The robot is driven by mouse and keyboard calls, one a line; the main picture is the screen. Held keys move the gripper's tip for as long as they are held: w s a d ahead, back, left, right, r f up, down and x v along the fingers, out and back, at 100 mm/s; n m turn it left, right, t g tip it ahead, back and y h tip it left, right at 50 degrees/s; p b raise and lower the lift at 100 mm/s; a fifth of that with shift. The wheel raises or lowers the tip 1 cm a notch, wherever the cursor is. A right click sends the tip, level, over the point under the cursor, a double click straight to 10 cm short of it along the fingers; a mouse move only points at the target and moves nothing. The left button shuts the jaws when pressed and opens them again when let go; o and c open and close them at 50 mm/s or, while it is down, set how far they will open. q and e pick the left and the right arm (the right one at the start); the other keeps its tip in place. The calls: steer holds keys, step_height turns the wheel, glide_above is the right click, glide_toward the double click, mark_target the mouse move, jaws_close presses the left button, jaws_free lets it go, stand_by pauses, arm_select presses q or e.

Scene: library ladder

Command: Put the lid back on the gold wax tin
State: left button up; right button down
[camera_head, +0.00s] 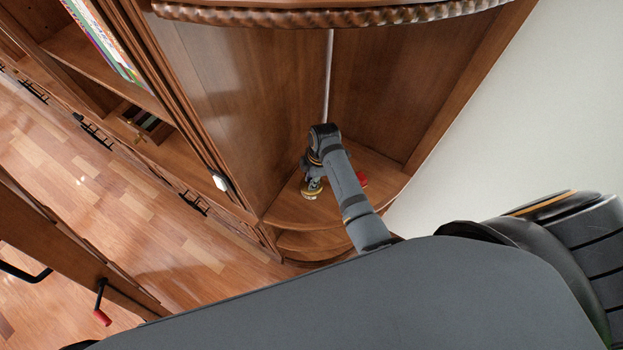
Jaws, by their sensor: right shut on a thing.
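My right gripper (313,181) is small in view, low over the corner shelf (287,209), pointing down. It is shut on the lid, which is mostly hidden by the fingers. The gold wax tin (311,193) shows as a small round gold shape right under the fingertips, on the shelf. Lid and tin cannot be clearly told apart at this size, nor whether the lid touches or sits level on the tin. My left gripper is not in view.
A red object (361,179) lies on the shelf, partly behind my right forearm. Wooden cabinet panels (375,90) rise behind the shelf. Another shelf level (310,241) is below. A wooden piece with a red-tipped black handle (102,317) is at lower left.

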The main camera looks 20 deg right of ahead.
steer(key=c, duration=1.1)
jaws_free()
steer(key=o, duration=0.4)
steer(key=shift+o, duration=0.2)
steer(key=shift+r, duration=3.55)
